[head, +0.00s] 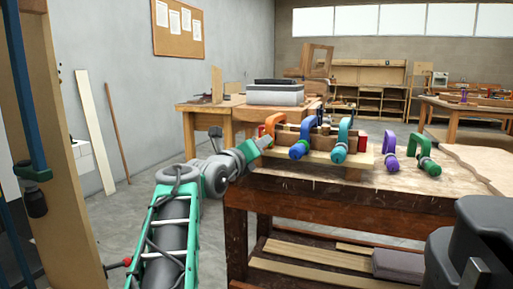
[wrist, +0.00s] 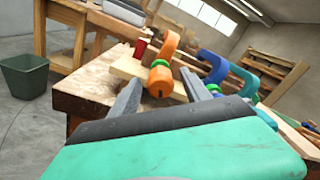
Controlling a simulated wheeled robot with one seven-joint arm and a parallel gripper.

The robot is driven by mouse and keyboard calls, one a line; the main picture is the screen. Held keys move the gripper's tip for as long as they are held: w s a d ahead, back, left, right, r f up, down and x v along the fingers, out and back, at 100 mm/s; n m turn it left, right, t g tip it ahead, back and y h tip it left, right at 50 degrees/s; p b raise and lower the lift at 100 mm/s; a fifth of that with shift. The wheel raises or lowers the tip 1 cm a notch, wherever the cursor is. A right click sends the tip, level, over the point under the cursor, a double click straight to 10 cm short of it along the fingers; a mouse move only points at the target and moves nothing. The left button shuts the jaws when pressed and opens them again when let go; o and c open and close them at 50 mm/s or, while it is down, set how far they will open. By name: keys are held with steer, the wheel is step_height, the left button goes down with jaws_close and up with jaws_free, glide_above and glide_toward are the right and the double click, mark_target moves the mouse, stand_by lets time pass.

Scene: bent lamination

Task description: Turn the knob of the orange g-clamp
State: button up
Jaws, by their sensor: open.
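The orange g-clamp (head: 272,122) is at the left end of a wooden lamination on the workbench, partly hidden behind my gripper in the head view. In the wrist view, its curved orange frame (wrist: 170,43) rises behind its round orange knob (wrist: 160,83), which faces the camera. My gripper (wrist: 161,77) is open, its two grey fingers pointing at the clamp. The knob appears between the fingertips in the wrist view; I cannot tell whether they touch it or how deep it sits. In the head view, my gripper (head: 262,142) reaches the clamp from the left.
A blue clamp (head: 305,128) and a teal clamp (head: 342,138) stand on the lamination right of the orange one. Purple (head: 391,154) and green (head: 425,150) clamps stand farther right on the workbench (head: 300,184).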

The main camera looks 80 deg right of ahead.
steer(key=w+a+p, duration=0.1)
steer(key=a, duration=0.6)
steer(key=shift+a, duration=0.3)
